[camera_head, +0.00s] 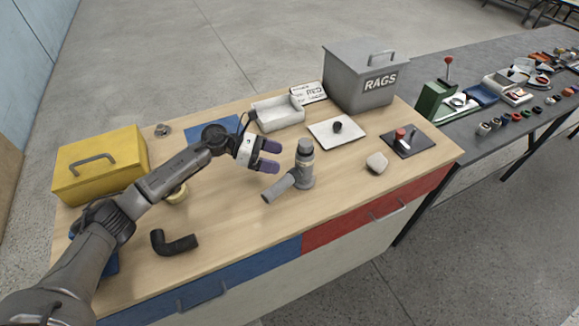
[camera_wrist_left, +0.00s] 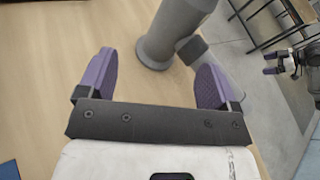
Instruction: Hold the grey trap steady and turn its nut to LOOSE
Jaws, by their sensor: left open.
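The grey trap (camera_head: 306,168) stands upright on the wooden bench, with a darker top and a side pipe (camera_head: 277,188) angled toward the front left. My left gripper (camera_head: 269,156) is open and empty, just left of the trap and apart from it. In the left wrist view the trap (camera_wrist_left: 170,32) stands beyond the spread purple fingers (camera_wrist_left: 155,60), and the right finger partly covers its side pipe. A dark ring shows at that pipe's start; I cannot read any LOOSE mark. My right gripper (camera_wrist_left: 270,63) is small at the right edge there, fingers apart and empty.
A black elbow pipe (camera_head: 174,242) lies at the front left, near a yellow box (camera_head: 100,165). A pale stone-like piece (camera_head: 377,163) lies right of the trap. Behind are a white tray (camera_head: 278,113), a white mat (camera_head: 353,136) and the RAGS bin (camera_head: 352,88).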

